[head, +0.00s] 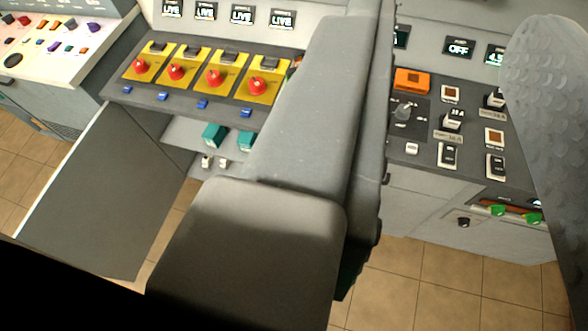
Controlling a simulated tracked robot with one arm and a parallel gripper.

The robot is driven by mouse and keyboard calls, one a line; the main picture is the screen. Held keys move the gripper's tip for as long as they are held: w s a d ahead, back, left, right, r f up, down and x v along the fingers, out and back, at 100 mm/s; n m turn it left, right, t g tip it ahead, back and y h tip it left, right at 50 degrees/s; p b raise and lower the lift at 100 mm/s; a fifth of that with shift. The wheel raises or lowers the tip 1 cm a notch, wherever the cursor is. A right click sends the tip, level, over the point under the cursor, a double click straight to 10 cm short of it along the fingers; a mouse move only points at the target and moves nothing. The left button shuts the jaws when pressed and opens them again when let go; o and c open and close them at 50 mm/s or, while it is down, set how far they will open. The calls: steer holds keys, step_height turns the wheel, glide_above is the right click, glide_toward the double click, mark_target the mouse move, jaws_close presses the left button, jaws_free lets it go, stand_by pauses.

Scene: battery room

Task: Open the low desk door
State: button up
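The low desk door (105,200) is a flat grey panel at the left of the head view. It stands swung out from the desk under the row of yellow switch plates. The opening beside it shows a pale shelf with teal blocks (214,135) and small white items below. The right part of the opening is hidden behind a large grey part of my arm (245,240). Nothing of mine is seen touching the door. I cannot make out my gripper's fingertips or whether they hold anything.
The desk top (175,98) carries yellow plates with red knobs. A second console (430,200) with switches stands at the right, with green-handled items (498,210) on its lower front. A white sloped console (50,50) is at the far left. Tiled floor (420,290) is bare at the lower right.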

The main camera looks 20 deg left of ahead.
steer(key=shift+w+a, duration=0.1)
steer(key=shift+w, duration=0.25)
